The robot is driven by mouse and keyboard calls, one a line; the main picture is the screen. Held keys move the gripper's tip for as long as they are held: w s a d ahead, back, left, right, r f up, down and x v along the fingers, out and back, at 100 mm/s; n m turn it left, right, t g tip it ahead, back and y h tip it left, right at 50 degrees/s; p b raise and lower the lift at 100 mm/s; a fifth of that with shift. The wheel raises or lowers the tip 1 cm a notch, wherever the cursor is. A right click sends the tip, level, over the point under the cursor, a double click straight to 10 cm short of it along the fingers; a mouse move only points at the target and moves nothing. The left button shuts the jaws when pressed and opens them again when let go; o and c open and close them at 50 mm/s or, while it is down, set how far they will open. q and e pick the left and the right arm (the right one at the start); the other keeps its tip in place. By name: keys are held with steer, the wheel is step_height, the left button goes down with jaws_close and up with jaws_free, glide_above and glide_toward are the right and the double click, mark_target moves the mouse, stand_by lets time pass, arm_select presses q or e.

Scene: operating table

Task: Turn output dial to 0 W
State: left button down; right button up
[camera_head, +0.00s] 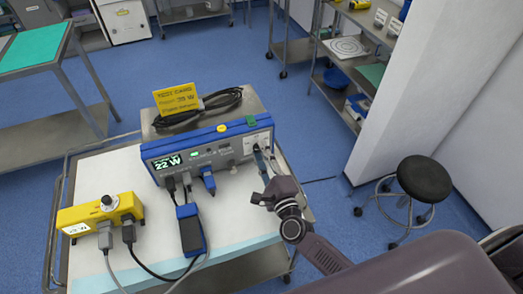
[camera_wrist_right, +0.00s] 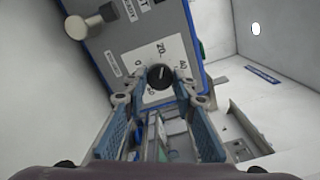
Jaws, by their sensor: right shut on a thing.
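The blue and white generator unit (camera_head: 208,150) stands on the cart, and its green display (camera_head: 167,162) reads about 22 W. The black output dial (camera_wrist_right: 160,77) is on its front panel at the right end. In the wrist view it sits on a white scale plate with 0 at left, 20 at top and 40 at right. My right gripper (camera_head: 262,162) reaches the panel from the front right. Its fingers (camera_wrist_right: 160,98) are shut on the dial, one on each side. My left gripper is not in view.
A yellow box (camera_head: 100,213) with its own knob sits at the cart's left. A black and blue block (camera_head: 190,230) and cables lie in front of the unit. A yellow test card (camera_head: 177,98) and coiled black cable (camera_head: 215,108) are on top. A stool (camera_head: 424,180) stands at right.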

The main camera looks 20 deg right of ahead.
steer(key=n+p, duration=0.2)
steer(key=n, duration=0.5)
steer(key=shift+p, duration=0.3)
steer(key=n+p, duration=0.1)
steer(key=n, duration=0.3)
steer(key=shift+f+n+p, duration=0.1)
steer(key=shift+n+p, duration=0.4)
steer(key=shift+n, duration=1.4)
steer(key=o, duration=1.2)
steer(key=shift+c, duration=0.2)
steer(key=shift+s, duration=0.15)
steer(key=s, duration=1.1)
steer(key=shift+s+d, duration=0.2)
steer(key=shift+s, duration=0.2)
